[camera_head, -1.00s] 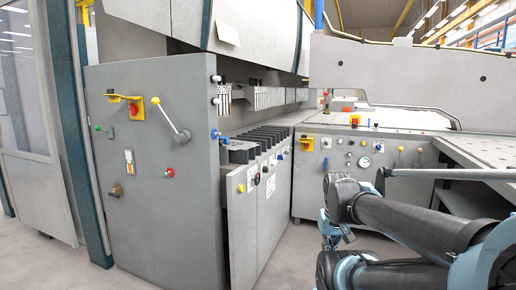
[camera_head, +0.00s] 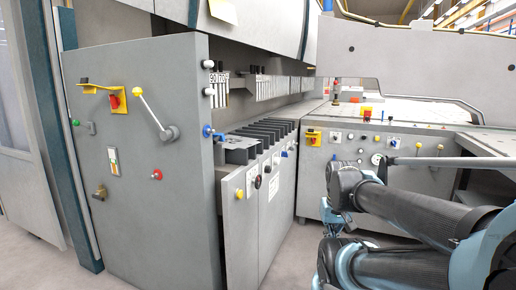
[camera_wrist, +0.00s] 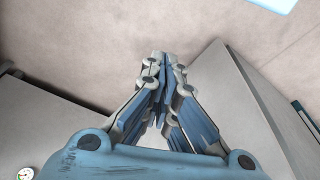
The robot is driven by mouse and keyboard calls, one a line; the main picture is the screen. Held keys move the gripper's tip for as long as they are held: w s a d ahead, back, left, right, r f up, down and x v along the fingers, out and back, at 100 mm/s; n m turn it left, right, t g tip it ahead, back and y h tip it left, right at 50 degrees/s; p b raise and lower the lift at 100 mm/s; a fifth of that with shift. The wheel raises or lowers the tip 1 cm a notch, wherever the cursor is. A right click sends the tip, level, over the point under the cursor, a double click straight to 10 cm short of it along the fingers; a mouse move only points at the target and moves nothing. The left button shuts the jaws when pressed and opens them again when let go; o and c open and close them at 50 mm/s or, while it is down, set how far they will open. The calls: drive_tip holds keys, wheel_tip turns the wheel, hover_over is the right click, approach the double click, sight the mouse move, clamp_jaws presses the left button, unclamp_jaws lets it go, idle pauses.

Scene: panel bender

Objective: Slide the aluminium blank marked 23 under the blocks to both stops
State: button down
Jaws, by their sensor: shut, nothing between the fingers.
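My gripper (camera_wrist: 161,62) is shut and empty in the wrist view, pointing down over bare floor. In the head view my folded arm fills the lower right, with part of the gripper at its left end. The row of dark blocks (camera_head: 268,136) stands along the bender's low front bed, in the middle of the head view. White and dark upper tools (camera_head: 264,88) hang above them. I cannot make out the aluminium blank marked 23, its number or the stops in either view.
A control-panel cabinet (camera_head: 345,150) and worktable (camera_head: 440,128) are on the right. Free floor (camera_head: 295,265) shows in front. In the wrist view, grey casings flank my gripper.

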drive_tip(key=w+a+r+n+y, duration=0.1)
drive_tip(key=w+a+r+n, duration=0.45)
drive_tip(key=w+r, duration=0.75)
drive_tip(key=w+a+r+n+y, duration=0.1)
drive_tip(key=w+a+r+n, duration=0.5)
drive_tip(key=w+r, duration=0.65)
drive_tip(key=w+a+r+n+g+y, duration=0.15)
drive_tip(key=w+a+r, duration=0.25)
drive_tip(key=w+a, duration=0.45)
drive_tip(key=w+a+f, duration=0.4)
drive_tip(key=a+f, duration=0.1)
drive_tip(key=f, duration=0.4)
drive_tip(key=shift+f+n, duration=0.35)
drive_tip(key=shift+n, duration=0.05)
drive_tip(key=shift+t, duration=0.25)
